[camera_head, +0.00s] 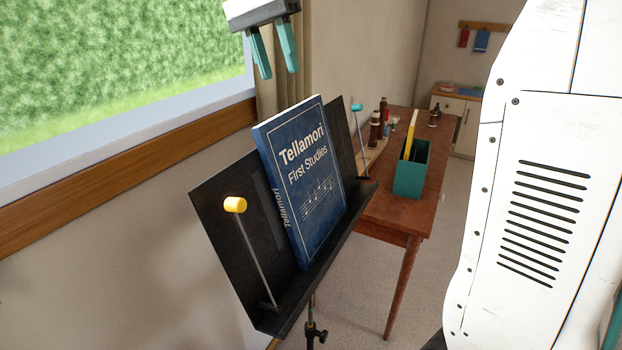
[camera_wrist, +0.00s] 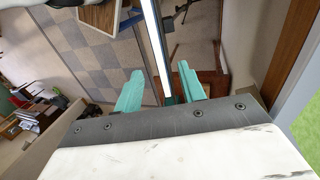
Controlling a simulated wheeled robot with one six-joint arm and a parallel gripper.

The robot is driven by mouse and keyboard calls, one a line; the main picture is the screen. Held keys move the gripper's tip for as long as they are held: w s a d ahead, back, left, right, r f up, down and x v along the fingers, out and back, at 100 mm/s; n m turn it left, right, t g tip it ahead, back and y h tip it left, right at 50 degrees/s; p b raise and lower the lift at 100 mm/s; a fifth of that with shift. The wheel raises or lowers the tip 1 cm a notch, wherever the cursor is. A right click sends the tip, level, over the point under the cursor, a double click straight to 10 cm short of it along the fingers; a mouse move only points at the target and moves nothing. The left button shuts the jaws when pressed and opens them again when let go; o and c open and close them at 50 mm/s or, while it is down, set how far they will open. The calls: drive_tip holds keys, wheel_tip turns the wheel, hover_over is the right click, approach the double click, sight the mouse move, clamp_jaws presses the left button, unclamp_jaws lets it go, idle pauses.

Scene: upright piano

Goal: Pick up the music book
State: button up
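The music book (camera_head: 305,180) is a blue volume titled "Tellamori First Studies". It leans upright on the black music stand (camera_head: 222,205), with its spine to the left. My gripper (camera_head: 279,75) is above the book's top edge, teal fingers pointing down and spread apart, with nothing held. In the wrist view, the book's pale top edge (camera_wrist: 154,40) runs as a thin strip through the gap between the fingers of my gripper (camera_wrist: 159,72). In the head view a gap shows between fingertips and book.
A yellow-tipped arm (camera_head: 235,205) stands at the stand's left, and a teal-tipped arm (camera_head: 357,108) at its right. Behind is a wooden table (camera_head: 385,212) with a green box (camera_head: 410,180) and bottles. A window and wall are close on the left.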

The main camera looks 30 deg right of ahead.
sight(290, 109)
drive_tip(key=shift+x, duration=3.8)
drive_tip(key=shift+s, duration=0.15)
clamp_jaws()
